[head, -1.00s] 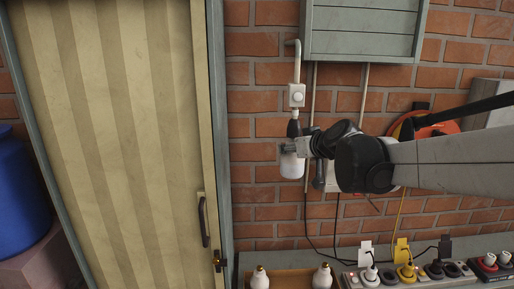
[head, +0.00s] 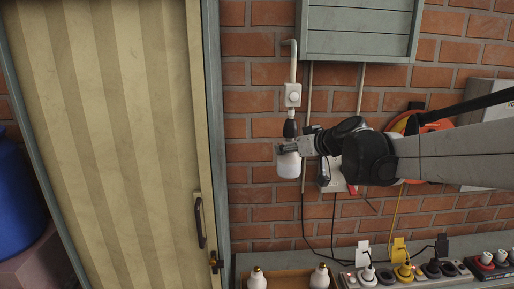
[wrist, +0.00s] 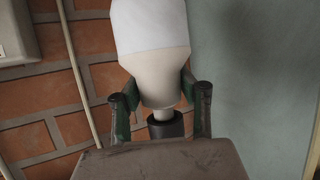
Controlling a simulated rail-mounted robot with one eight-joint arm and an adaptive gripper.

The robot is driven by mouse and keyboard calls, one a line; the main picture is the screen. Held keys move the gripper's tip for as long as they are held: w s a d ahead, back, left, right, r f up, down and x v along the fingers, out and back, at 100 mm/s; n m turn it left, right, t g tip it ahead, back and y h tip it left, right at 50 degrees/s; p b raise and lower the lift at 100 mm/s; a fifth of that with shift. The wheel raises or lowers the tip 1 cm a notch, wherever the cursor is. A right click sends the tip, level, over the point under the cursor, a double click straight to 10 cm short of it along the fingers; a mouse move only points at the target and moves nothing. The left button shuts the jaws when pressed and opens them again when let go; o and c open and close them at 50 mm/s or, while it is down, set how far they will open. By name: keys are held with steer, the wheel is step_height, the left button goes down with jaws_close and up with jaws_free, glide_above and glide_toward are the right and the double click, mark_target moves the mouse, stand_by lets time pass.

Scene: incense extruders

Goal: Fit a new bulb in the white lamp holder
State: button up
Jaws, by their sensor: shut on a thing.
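My gripper (head: 284,148) is shut on a white bulb (head: 289,166), its rounded end pointing down. The bulb also shows in the wrist view (wrist: 152,45), with its pale tapered body between the two green-padded fingers (wrist: 158,100). A black lamp socket (head: 289,128) hangs just above it, below a white box (head: 293,95) on a wall pipe. In the wrist view the bulb's narrow neck meets a dark cylinder (wrist: 166,125). I cannot tell how far it is seated. Two more white bulbs (head: 257,279) (head: 320,277) stand at the bottom of the head view.
The spare bulbs stand in a wooden tray (head: 286,284). Power strips with several plugs (head: 405,274) lie to its right. A grey-green cabinet (head: 358,30) is above my arm, and a striped door (head: 105,130) is at left. Cables hang behind my arm.

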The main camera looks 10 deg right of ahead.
steer(key=shift+w+r+n+g+y, duration=0.1)
steer(key=shift+n+g+y, duration=0.2)
steer(key=shift+n+y, duration=0.25)
steer(key=shift+n+y, duration=0.25)
steer(key=shift+y, duration=0.1)
steer(key=o, duration=1.3)
steer(key=shift+s, duration=0.2)
